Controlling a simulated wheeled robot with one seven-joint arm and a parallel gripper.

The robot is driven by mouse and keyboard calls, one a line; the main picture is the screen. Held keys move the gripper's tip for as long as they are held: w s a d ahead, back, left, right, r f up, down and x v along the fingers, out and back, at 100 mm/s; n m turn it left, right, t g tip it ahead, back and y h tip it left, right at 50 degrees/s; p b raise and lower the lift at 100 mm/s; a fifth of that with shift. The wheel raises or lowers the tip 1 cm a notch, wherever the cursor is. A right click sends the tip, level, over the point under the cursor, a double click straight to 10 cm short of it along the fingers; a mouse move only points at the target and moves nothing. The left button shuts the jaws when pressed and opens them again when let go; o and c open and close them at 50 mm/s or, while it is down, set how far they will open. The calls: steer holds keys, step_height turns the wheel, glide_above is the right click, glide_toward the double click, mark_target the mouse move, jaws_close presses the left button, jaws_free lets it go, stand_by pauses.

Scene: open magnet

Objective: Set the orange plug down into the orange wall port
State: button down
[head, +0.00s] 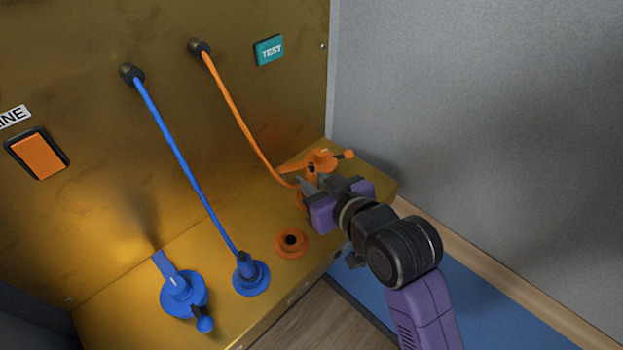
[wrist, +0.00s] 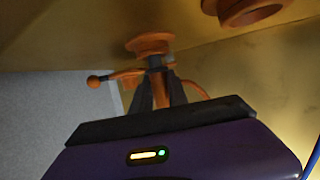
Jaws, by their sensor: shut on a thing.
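My gripper (head: 306,186) is over the back right of the gold ledge, shut on the orange plug. In the wrist view the orange plug (wrist: 160,95) shows between the two dark fingers (wrist: 158,78). An orange disc (wrist: 150,43) lies just past the fingertips; I cannot tell whether it is part of the plug. The orange wall port (head: 291,243) is a ring with a dark centre on the ledge, in front and left of my gripper, apart from it. An orange ring in the wrist view (wrist: 252,10) appears to be this port. An orange cable (head: 237,118) runs from the wall to the plug.
An orange lever fitting (head: 323,158) stands close behind my gripper. A blue plug (head: 246,266) with its blue cable (head: 180,155) sits left of the orange port, beside a blue lever fitting (head: 182,293). A grey wall (head: 470,110) stands to the right.

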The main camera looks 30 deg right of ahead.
steer(key=shift+f, duration=0.6)
stand_by(0.8)
steer(key=c, duration=1.2)
jaws_free()
steer(key=shift+s, duration=0.1)
steer(key=v, duration=0.7)
steer(key=shift+s+r, duration=0.15)
steer(key=shift+s, duration=0.2)
